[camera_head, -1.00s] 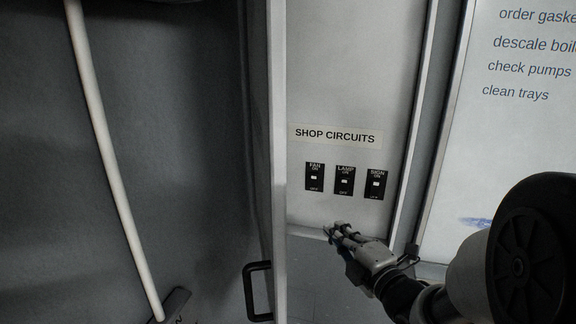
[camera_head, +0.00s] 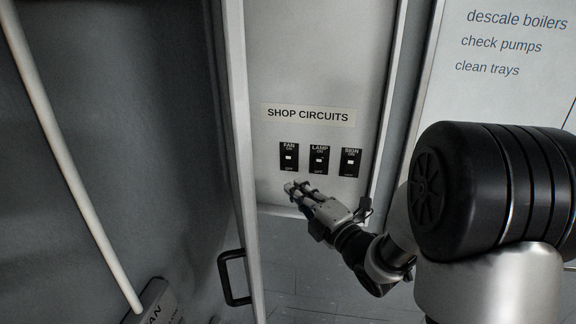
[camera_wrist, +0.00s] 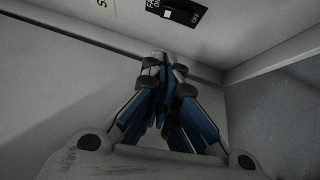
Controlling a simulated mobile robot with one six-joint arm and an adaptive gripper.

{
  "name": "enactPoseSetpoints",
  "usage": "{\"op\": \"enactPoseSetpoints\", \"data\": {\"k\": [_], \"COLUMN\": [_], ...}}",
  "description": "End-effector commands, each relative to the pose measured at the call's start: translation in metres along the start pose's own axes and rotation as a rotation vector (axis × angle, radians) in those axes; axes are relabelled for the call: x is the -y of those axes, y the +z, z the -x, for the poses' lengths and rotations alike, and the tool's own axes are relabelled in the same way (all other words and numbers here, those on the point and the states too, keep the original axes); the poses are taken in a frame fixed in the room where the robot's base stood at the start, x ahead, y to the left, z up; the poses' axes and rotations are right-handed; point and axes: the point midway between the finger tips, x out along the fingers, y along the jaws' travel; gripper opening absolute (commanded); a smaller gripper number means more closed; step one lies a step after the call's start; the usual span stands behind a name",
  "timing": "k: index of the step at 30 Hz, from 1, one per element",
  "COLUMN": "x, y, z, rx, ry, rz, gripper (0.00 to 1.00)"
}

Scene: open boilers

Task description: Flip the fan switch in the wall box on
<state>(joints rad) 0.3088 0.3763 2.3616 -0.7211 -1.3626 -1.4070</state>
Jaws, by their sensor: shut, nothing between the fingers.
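The fan switch (camera_head: 289,158) is the left one of three black plates below the "SHOP CIRCUITS" label (camera_head: 308,115) on the pale back panel of the wall box.
The lamp switch (camera_head: 319,159) and sign switch (camera_head: 350,162) sit close to the right of the fan switch. A dark door with a black handle (camera_head: 233,278) stands left of the panel. A whiteboard (camera_head: 490,90) hangs at the right.

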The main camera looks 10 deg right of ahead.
Motion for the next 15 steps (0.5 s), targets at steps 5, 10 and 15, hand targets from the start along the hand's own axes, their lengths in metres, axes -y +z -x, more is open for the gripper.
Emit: {"op": "enactPoseSetpoints", "data": {"k": [5,10,15], "x": [-0.002,-0.002,-0.001], "y": [-0.002,0.011,0.024], "z": [-0.042,-0.068,-0.08], "rx": [-0.005,0.002,0.001], "ry": [0.001,0.0,0.0], "rz": [-0.001,0.001,0.0], "gripper": [0.0,0.0,0.0]}}
